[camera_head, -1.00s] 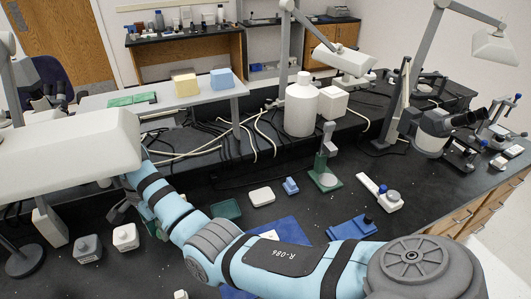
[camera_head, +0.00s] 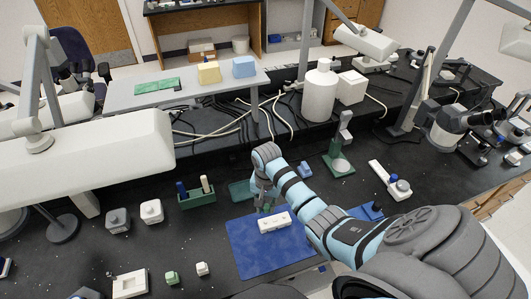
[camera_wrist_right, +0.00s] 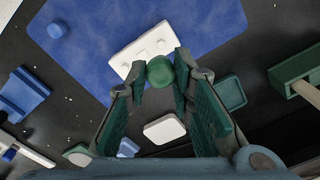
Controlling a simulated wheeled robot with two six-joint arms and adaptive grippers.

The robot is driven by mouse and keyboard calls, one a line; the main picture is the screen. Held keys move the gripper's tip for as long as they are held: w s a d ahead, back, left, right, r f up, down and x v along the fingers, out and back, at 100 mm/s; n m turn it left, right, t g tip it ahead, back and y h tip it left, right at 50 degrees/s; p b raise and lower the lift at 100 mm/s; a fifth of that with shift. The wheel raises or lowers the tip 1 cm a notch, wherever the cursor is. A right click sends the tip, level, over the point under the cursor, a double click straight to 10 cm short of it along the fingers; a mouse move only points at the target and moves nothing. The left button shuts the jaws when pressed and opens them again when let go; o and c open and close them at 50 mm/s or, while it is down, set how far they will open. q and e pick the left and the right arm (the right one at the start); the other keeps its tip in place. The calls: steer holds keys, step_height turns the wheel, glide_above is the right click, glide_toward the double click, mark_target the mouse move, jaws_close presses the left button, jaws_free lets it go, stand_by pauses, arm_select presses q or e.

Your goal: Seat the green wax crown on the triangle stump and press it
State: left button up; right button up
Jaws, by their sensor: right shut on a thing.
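My right gripper (camera_wrist_right: 160,75) is shut on the green wax crown (camera_wrist_right: 160,70), which shows rounded between the fingertips in the right wrist view. In the head view this gripper (camera_head: 265,205) is over the back edge of the blue mat. The white stump block (camera_head: 275,222) lies on the mat, just in front of the gripper. In the right wrist view the block (camera_wrist_right: 140,42) shows small raised stumps. The crown overlaps its near edge in that view; I cannot tell the height gap or which stump is the triangle. My left gripper is not in view.
The blue mat (camera_head: 245,255) has free room left of the block. A green rack (camera_head: 197,197) with vials and a green tray (camera_head: 240,190) stand behind. White and grey jars (camera_head: 151,211) are left. A large white lamp head (camera_head: 90,150) hangs at left.

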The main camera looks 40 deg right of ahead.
steer(key=shift+a+f, duration=0.1)
steer(key=shift+a, duration=0.05)
steer(key=shift+f+b, duration=1.9)
steer(key=shift+f, duration=1.05)
steer(key=shift+r, duration=0.1)
steer(key=shift+p, duration=0.4)
steer(key=shift+p, duration=0.45)
